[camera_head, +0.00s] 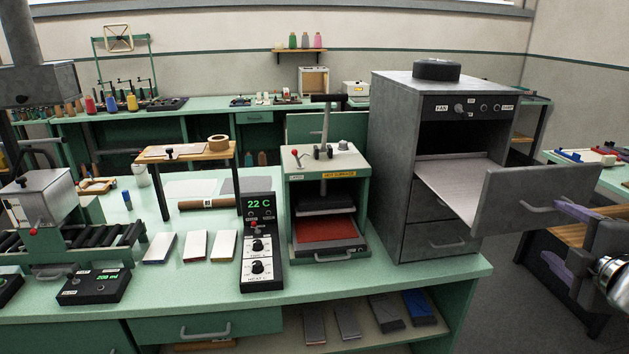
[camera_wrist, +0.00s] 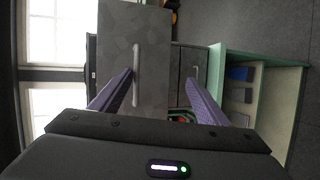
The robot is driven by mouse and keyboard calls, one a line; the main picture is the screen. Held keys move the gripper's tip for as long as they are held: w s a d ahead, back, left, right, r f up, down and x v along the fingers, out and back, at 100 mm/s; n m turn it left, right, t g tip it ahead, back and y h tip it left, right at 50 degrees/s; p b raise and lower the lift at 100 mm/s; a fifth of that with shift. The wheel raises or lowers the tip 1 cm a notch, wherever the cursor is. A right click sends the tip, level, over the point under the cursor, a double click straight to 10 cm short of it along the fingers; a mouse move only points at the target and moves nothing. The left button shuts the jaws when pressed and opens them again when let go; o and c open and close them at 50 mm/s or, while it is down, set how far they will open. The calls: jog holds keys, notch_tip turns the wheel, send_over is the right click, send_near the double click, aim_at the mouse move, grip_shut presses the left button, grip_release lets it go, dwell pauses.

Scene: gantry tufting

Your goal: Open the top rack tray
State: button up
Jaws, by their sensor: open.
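The grey rack cabinet (camera_head: 391,150) stands at the right end of the green bench. Its top tray (camera_head: 450,188) is slid far out to the right, with a flat, empty-looking surface. The tray's front panel (camera_head: 510,200) carries a bar handle (camera_head: 537,209). My gripper (camera_head: 550,228) is open in front of this panel, its purple fingers close to the handle. In the wrist view the tray handle (camera_wrist: 137,72) is just beside the left finger's tip. My gripper (camera_wrist: 159,77) holds nothing there. I cannot tell whether a finger touches the handle.
A lower drawer (camera_head: 436,240) of the rack is shut; its handle (camera_wrist: 195,72) also shows in the wrist view. A green press (camera_head: 327,190) marked as hot stands left of the rack. A side table (camera_head: 610,178) is behind my arm. Floor is clear right of the bench.

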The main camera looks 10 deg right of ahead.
jog(key=shift+o, duration=0.9)
jog(key=shift+n+t, duration=0.3)
jog(key=r, duration=0.1)
jog(key=s+a+r, duration=0.1)
jog(key=a+r, duration=0.1)
jog(key=r, duration=0.1)
jog(key=shift+s+a+r, duration=0.1)
jog(key=shift+s+a, duration=0.15)
jog(key=shift+s, duration=0.15)
jog(key=shift+o, duration=0.2)
jog(key=f, duration=0.1)
jog(key=d+f, duration=0.1)
jog(key=f, duration=0.1)
jog(key=w+d+f, duration=0.1)
jog(key=shift+w+d+f, duration=0.1)
jog(key=shift+d+f, duration=0.1)
jog(key=shift+f, duration=0.2)
jog(key=shift+c, duration=0.7)
jog(key=o, duration=0.6)
jog(key=shift+v, duration=1.05)
jog(key=shift+s+a+r, duration=0.1)
jog(key=shift+s+a, duration=0.1)
jog(key=shift+s, duration=0.15)
jog(key=c, duration=1.3)
jog(key=shift+a+v, duration=0.1)
jog(key=shift+v, duration=3.05)
jog(key=shift+a+v, duration=0.15)
jog(key=shift+v, duration=3.05)
